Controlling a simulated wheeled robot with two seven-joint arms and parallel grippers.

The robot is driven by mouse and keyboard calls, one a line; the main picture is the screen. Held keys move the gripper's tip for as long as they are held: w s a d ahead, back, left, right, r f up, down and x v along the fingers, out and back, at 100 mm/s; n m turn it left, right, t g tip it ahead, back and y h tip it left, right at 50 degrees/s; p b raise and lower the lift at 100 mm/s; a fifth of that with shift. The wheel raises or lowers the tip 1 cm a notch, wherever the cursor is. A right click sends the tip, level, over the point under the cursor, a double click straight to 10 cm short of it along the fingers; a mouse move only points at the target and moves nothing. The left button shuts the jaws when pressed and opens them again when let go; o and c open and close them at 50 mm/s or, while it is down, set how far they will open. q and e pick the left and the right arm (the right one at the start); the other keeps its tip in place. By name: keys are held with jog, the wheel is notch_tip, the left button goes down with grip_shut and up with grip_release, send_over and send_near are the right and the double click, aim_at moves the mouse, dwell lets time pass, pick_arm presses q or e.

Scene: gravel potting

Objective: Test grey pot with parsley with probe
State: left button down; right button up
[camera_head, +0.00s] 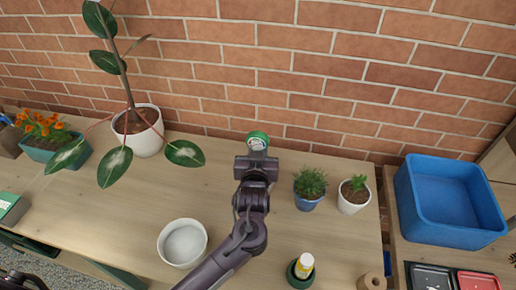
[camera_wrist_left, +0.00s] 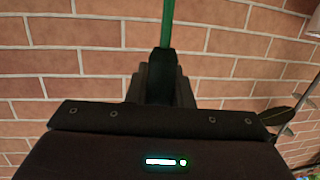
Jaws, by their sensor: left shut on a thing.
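My left gripper (camera_head: 257,156) is shut on the probe, high over the back of the table near the brick wall. The round green probe head with a pale face (camera_head: 258,140) shows just beyond the fingers. In the left wrist view a green shaft of the probe (camera_wrist_left: 167,25) rises from between the closed fingers (camera_wrist_left: 163,65). A bluish pot (camera_head: 307,203) with bushy, parsley-like green leaves stands to the right of the gripper, apart from it. A whitish pot (camera_head: 353,205) with a smaller green plant stands beside it. No pot looks plainly grey. My right gripper is out of view.
A white bowl (camera_head: 163,250) stands front left of the arm. A yellow-and-white bottle in a dark green holder (camera_head: 292,280) stands at the front. A large white pot (camera_head: 148,142) with a tall leafy plant is back left. A blue bin (camera_head: 425,215) is at the right.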

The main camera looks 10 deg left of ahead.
pick_arm(q)
jog(key=shift+f, duration=0.2)
jog(key=shift+f+b, duration=1.5)
jog(key=shift+f, duration=0.6)
dwell(0.4)
dwell(1.5)
jog(key=c, duration=1.2)
grip_release()
jog(key=shift+s, duration=0.1)
